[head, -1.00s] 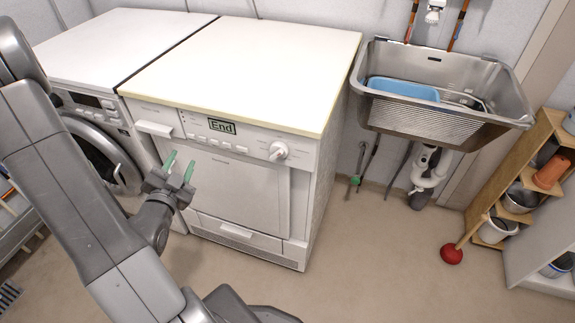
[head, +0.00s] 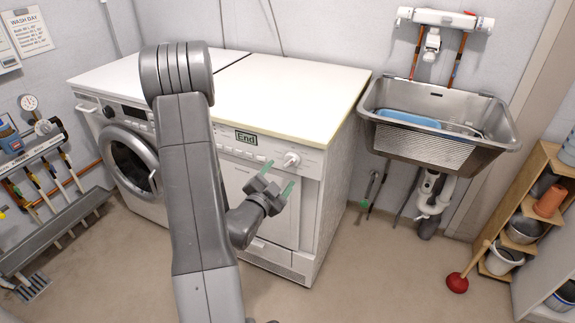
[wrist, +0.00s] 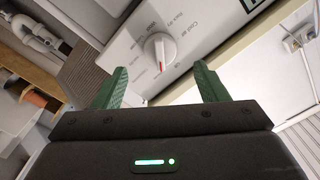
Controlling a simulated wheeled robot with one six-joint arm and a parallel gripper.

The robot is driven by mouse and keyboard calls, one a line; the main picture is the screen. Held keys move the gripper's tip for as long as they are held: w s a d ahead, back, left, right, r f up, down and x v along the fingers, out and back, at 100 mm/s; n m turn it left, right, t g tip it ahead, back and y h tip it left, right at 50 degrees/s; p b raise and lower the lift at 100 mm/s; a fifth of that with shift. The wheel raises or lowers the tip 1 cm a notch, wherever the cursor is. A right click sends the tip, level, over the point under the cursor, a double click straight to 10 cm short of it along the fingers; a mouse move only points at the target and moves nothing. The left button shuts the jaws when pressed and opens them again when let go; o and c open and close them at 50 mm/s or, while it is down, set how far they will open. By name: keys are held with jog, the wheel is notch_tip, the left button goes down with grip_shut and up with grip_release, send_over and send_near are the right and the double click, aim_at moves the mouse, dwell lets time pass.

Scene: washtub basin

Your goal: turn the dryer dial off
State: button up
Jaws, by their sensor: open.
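The dryer (head: 308,205) is a white front-loader with an "End" display (head: 246,138). Its round white dial (head: 291,159) sits at the right end of the control panel. In the wrist view the dial (wrist: 159,52) shows a red pointer mark and printed labels around it, one reading "Cool air". My gripper (head: 278,177) is open and empty, just in front of the panel, below and left of the dial in the head view. In the wrist view its green fingers (wrist: 163,88) stand apart with the dial beyond and between them, not touching it.
A washing machine (head: 130,158) stands left of the dryer. A metal sink (head: 425,150) with a blue tub (head: 407,119) hangs to the right. A wooden shelf (head: 535,160) and a red plunger (head: 457,283) are farther right. Floor in front is clear.

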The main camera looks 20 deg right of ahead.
aim_at(289, 165)
jog(key=x, duration=0.5)
jog(key=shift+w+d, duration=0.2)
jog(key=shift+d, duration=0.15)
jog(key=c, duration=1)
jog(key=shift+f+n+b, duration=0.1)
jog(key=shift+n+b, duration=0.25)
jog(key=shift+n, duration=0.05)
jog(key=shift+f+n+b, duration=0.1)
jog(key=shift+n+b, duration=0.9)
jog(key=n+b, duration=0.2)
jog(key=n, duration=0.3)
jog(key=shift+b, duration=0.35)
jog(key=o, duration=1)
